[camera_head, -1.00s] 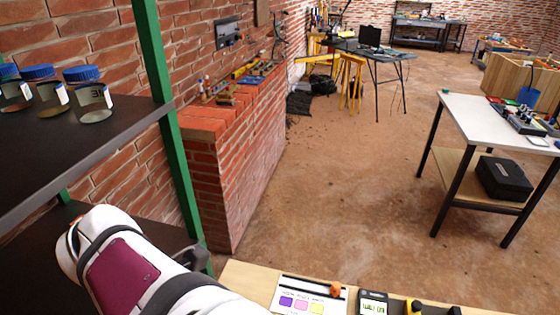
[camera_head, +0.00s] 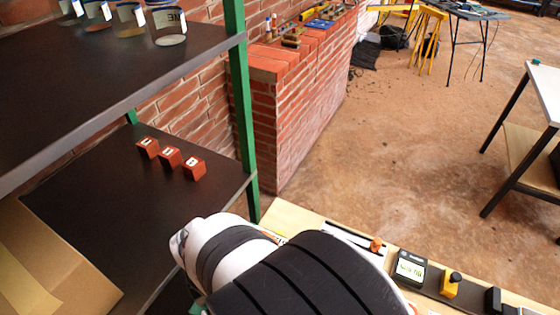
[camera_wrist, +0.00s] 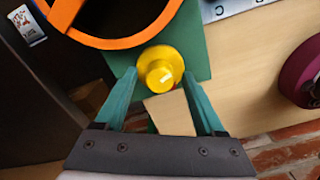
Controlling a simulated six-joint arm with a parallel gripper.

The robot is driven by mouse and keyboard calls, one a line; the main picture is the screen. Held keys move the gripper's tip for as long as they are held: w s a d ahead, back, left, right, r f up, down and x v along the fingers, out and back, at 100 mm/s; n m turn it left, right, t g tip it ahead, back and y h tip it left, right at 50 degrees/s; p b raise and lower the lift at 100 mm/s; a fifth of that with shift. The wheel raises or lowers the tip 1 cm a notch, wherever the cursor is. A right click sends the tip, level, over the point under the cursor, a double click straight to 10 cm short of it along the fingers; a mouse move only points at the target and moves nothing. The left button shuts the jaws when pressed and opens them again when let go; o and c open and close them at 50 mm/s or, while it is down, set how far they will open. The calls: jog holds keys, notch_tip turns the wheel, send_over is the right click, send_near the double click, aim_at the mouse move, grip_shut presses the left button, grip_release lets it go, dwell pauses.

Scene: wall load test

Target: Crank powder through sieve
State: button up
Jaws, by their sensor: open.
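In the wrist view, an orange-rimmed round sieve (camera_wrist: 125,40) with a dark inside is cut off by the top edge. A yellow round knob (camera_wrist: 158,66) with a pale mark stands beside the rim, over a green plate (camera_wrist: 198,50). My gripper (camera_wrist: 160,78) is open, with one teal finger on each side of the knob. The fingertips are close to the knob; I cannot tell whether they touch it. No powder can be made out. In the head view my arm covers the gripper and sieve.
A bench with a meter (camera_head: 410,268), a yellow block with a black knob (camera_head: 452,284) and an orange ball (camera_head: 376,244) lies beyond my arm. At left, shelves hold several jars (camera_head: 167,27) and three red blocks (camera_head: 169,157). A green post (camera_head: 241,110) stands close by.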

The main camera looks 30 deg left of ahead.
grip_shut()
jog(key=shift+m, duration=0.4)
jog(key=m, duration=0.4)
jog(key=shift+m, duration=0.4)
jog(key=m, duration=0.6)
jog(key=shift+m, duration=0.3)
jog(key=m, duration=1.2)
jog(key=shift+m, duration=0.4)
